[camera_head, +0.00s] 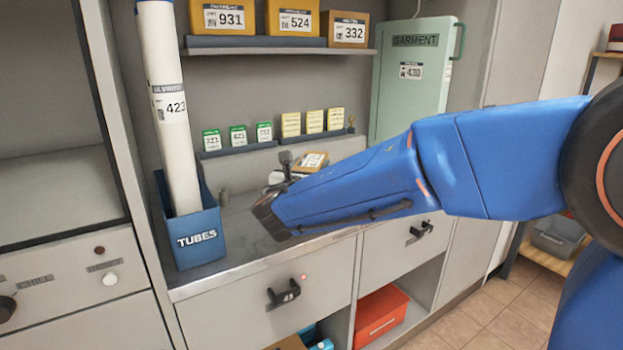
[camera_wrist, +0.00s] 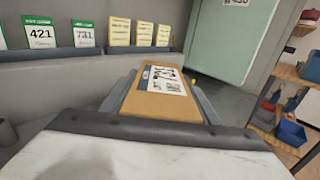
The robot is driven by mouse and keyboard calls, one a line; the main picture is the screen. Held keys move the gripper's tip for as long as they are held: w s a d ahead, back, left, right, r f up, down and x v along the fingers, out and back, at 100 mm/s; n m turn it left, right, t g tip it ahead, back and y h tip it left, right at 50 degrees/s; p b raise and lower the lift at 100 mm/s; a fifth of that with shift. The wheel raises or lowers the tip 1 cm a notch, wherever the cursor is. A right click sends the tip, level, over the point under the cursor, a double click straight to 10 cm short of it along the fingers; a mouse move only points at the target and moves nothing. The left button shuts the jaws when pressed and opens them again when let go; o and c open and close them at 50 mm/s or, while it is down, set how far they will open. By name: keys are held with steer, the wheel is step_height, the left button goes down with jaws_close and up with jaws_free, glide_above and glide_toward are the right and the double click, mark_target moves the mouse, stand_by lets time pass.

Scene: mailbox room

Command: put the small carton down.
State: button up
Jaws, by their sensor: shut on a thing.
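The small carton (camera_wrist: 152,106) is a brown box with a white printed label on its top face. In the wrist view it sits between the two grey fingers of my gripper (camera_wrist: 163,98), which is shut on it. In the head view the carton (camera_head: 313,160) shows beyond my wrist, above the back of the counter (camera_head: 240,245) and in front of the small card shelf. My forearm hides much of the gripper and the space under the carton. I cannot tell whether the carton touches the counter.
A blue TUBES bin (camera_head: 197,240) with a tall white tube (camera_head: 168,110) stands at the counter's left. A low ledge (camera_head: 240,148) holds green and yellow cards. Larger boxes (camera_head: 230,18) stand on the shelf above. A green GARMENT case (camera_head: 405,85) stands at the right.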

steer(key=shift+f, duration=1.65)
steer(key=o, duration=1.3)
steer(key=shift+f, duration=0.1)
steer(key=shift+s+a, duration=0.1)
steer(key=shift+s, duration=0.15)
steer(key=s+a, duration=0.2)
steer(key=s, duration=0.9)
steer(key=shift+s, duration=0.15)
